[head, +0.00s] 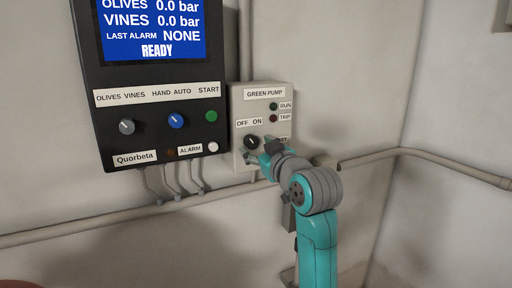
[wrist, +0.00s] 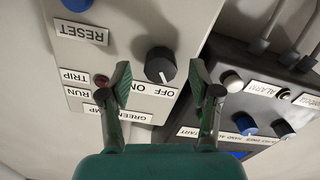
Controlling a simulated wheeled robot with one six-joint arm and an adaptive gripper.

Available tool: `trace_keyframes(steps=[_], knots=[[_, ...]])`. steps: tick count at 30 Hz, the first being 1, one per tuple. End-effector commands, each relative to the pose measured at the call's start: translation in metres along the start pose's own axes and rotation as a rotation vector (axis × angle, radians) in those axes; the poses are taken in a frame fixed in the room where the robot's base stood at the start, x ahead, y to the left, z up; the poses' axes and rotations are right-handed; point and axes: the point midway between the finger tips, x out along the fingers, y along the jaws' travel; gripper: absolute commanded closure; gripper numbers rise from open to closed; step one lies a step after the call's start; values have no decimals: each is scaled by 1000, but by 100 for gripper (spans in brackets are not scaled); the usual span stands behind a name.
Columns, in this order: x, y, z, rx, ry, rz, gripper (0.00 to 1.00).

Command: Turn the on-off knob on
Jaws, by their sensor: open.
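The on-off knob (head: 251,142) is a black round knob under the OFF and ON labels on the light GREEN PUMP box. It also shows in the wrist view (wrist: 159,63), where the picture is upside down. Its white pointer line points toward the OFF label (wrist: 165,91). The ON label (wrist: 138,87) is beside it. My gripper (wrist: 161,76) is open, with one finger on each side of the knob and visible gaps between. In the head view my gripper (head: 264,153) is at the box's lower front and hides part of it, including most of the RESET label.
Left of the box is a black control panel (head: 95,125) with a screen reading READY, a grey knob (head: 127,127), a blue knob (head: 176,121) and a green button (head: 211,116). A blue RESET button (wrist: 77,4) is on the pump box. Pipes run along the wall below.

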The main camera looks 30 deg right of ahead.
Motion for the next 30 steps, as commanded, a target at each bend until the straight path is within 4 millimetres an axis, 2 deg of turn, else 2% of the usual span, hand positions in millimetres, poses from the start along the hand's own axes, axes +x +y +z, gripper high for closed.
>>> trace_keyframes(steps=[5, 13, 14, 18, 21, 30], knots=[[11, -1, 0, 0, -1, -1, 37], [12, 0, 0, 0, -1, -1, 37], [12, 0, 0, 0, -1, -1, 40], [12, 0, 0, 0, -1, -1, 75], [12, 0, 0, 0, -1, -1, 97], [12, -1, 0, 27, -1, -1, 97]])
